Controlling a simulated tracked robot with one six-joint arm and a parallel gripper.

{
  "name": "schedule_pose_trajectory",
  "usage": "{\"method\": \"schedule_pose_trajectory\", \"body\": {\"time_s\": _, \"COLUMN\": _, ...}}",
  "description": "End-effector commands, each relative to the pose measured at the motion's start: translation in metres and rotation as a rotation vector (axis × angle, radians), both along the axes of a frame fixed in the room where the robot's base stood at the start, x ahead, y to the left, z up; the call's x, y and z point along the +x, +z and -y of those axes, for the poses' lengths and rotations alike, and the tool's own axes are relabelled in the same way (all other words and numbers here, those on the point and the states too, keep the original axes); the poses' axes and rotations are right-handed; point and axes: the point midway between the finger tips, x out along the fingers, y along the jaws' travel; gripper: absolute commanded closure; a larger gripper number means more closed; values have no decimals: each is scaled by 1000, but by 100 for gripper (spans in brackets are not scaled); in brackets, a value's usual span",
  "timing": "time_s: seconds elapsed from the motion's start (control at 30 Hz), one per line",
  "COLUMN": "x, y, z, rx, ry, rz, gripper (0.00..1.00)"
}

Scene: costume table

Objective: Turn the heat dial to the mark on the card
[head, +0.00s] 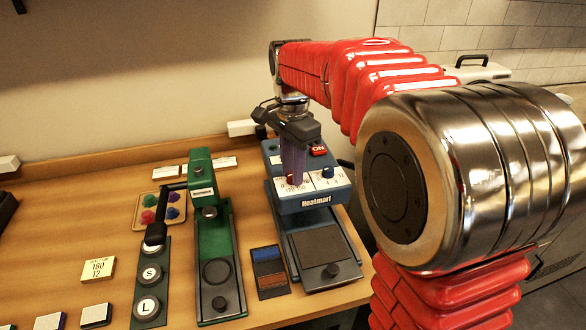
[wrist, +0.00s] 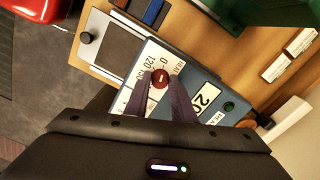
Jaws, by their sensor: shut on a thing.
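The blue heat press (head: 310,205), labelled Heatmari, stands at the right of the table. My gripper (head: 293,178) points down over the panel and is shut on the red dial, with a finger on each side in the wrist view. The fingers hide part of the scale around it; 0, 120 and 150 show. The card (head: 98,269) is a cream square at the left of the table and reads 180 over 12.
A green press (head: 215,250) stands just left of the blue one, and a dark stand with S and L discs (head: 149,290) is further left. A red ON switch (head: 318,150) sits behind the dials. A swatch strip (head: 269,270) lies between the presses.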

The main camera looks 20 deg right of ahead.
Motion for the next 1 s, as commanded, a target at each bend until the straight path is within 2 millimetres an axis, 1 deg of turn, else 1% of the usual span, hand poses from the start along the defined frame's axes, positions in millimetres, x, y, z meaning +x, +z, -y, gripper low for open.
{"method": "schedule_pose_trajectory", "body": {"time_s": 0.23, "x": 1, "y": 0, "z": 0, "rx": 1, "ry": 48, "rz": 2, "gripper": 100}}
{"method": "schedule_pose_trajectory", "body": {"time_s": 0.47, "x": 1, "y": 0, "z": 0, "rx": 0, "ry": 171, "rz": 3, "gripper": 100}}
{"method": "schedule_pose_trajectory", "body": {"time_s": 0.67, "x": 1, "y": 1, "z": 0, "rx": 1, "ry": 333, "rz": 3, "gripper": 100}}
{"method": "schedule_pose_trajectory", "body": {"time_s": 1.0, "x": 1, "y": 1, "z": 0, "rx": 0, "ry": 655, "rz": 3, "gripper": 100}}
